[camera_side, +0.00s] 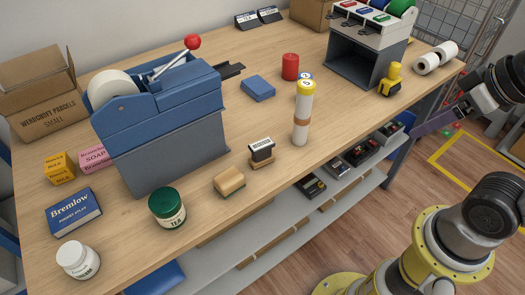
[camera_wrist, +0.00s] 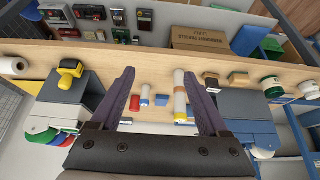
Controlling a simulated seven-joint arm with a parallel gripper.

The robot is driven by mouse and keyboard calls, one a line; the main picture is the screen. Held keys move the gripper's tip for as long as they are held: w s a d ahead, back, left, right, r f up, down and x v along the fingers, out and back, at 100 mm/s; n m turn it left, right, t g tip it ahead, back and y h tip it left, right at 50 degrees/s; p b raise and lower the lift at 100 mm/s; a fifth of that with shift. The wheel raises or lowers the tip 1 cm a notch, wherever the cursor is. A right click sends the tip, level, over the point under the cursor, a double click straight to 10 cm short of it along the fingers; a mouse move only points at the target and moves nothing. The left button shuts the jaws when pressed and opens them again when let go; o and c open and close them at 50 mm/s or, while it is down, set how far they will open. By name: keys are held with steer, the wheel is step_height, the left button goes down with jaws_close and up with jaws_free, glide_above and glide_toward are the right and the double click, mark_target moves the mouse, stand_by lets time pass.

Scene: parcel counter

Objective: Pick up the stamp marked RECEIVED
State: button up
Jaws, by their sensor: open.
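A small dark block with a white printed label (camera_side: 262,150) stands on a wooden base near the counter's front edge. Its lettering is too small to read surely. It may also show in the wrist view (camera_wrist: 210,80), just beyond my right finger. A yellow-handled thing with a dark base (camera_side: 392,80), perhaps a stamp, stands at the counter's right; it is left of my fingers in the wrist view (camera_wrist: 69,72). I read no marking on it. My gripper (camera_wrist: 159,76) is open with nothing between its fingers. In the side view it is at the right, off the counter.
A tube with a yellow cap (camera_side: 302,115) stands right of the labelled block, and a sponge-like block (camera_side: 229,181) lies left of it. A green jar (camera_side: 167,207) and a blue-grey machine (camera_side: 160,125) are farther left. Several small items, including a dark one (camera_side: 312,187), sit on the lower shelf.

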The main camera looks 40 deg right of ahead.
steer(key=shift+c, duration=0.4)
stand_by(0.3)
